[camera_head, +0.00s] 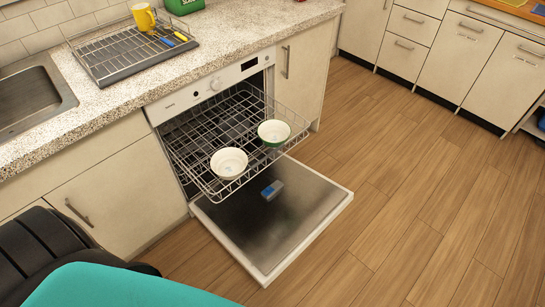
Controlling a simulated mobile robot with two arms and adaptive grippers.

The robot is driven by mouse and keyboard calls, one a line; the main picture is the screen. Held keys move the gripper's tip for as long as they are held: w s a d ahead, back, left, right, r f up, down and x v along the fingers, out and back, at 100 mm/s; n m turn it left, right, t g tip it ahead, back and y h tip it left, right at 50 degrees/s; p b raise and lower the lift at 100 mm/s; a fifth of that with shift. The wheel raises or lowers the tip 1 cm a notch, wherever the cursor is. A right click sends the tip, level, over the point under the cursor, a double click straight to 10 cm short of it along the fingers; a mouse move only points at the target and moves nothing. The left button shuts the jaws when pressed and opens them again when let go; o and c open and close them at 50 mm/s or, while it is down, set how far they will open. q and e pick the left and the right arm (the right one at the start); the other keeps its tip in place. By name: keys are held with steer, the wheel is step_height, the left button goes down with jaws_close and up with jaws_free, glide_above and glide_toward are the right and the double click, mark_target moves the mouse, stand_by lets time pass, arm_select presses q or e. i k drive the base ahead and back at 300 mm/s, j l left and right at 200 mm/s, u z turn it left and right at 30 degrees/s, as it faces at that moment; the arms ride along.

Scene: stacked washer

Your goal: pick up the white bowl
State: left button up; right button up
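The white bowl (229,162) stands upright in the pulled-out wire rack (205,187) of the dishwasher, near the rack's front left. A second bowl (273,132), white inside and green outside, sits in the same rack to the right and farther back. The two bowls are apart. Neither of my grippers shows in this view, so I cannot see their position or state.
The dishwasher door (285,225) is folded down, with a small blue and grey object on it. Above is the speckled counter (125,92) with a sink (30,100) and a drying rack (120,55) holding a yellow mug (143,17). The wooden floor to the right is clear.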

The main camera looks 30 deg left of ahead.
mark_target(229, 162)
steer(key=u, duration=1.05)
